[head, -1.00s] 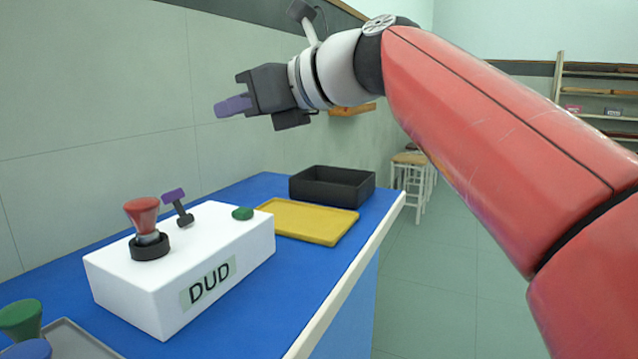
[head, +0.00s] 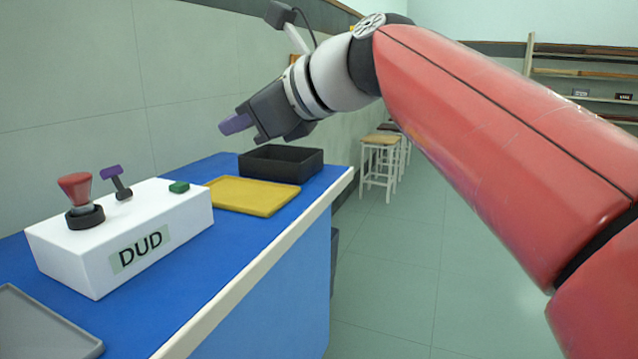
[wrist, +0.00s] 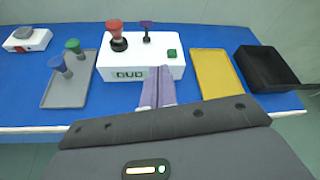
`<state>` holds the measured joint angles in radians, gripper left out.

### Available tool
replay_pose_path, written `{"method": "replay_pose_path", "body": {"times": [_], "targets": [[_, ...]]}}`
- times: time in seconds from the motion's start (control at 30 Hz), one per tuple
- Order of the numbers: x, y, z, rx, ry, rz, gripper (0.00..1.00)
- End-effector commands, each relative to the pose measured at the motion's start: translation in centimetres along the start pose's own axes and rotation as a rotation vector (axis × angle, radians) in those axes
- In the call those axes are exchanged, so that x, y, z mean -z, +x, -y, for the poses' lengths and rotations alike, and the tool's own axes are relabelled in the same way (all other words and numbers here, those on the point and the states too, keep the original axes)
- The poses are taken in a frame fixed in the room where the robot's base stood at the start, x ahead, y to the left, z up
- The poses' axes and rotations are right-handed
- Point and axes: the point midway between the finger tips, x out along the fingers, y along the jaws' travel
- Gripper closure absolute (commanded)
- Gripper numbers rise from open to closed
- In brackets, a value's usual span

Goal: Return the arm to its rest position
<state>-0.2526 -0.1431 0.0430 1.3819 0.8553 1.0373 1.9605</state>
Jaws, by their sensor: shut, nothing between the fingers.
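My gripper (head: 246,129) is held in the air above the blue bench (head: 266,271), over the far end by the yellow and black trays in the head view. Its purple fingertips are together with nothing between them. In the wrist view the closed fingers (wrist: 156,92) point toward the front of the white box labelled DUD (wrist: 141,68), apart from it. The white box (head: 190,222) carries a red knob in a black collar (head: 77,200), a purple-topped lever (head: 115,182) and a green button (head: 179,187).
A yellow tray (head: 250,196) and a black bin (head: 281,162) stand beyond the box. A grey tray (wrist: 69,80) holds a green and a blue knob. A small white unit (wrist: 27,40) stands far left. Stools (head: 380,165) stand on the floor, with open floor right of the bench.

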Motion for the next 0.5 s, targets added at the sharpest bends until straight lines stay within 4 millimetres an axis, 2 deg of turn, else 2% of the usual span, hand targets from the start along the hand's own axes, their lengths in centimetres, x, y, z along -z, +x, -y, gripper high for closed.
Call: {"method": "replay_pose_path", "body": {"times": [0.17,0.27,0.37,0.47,0.5], "targets": [[4.7,-1.3,-0.5,0.034,-0.212,-0.120,1.00],[8.1,-2.2,-1.0,0.038,-0.370,-0.212,1.00],[12.8,-3.8,-2.0,0.018,-0.574,-0.334,1.00],[18.8,-6.0,-3.8,-0.055,-0.842,-0.489,1.00],[21.4,-6.9,-4.7,-0.102,-0.955,-0.550,1.00]]}}
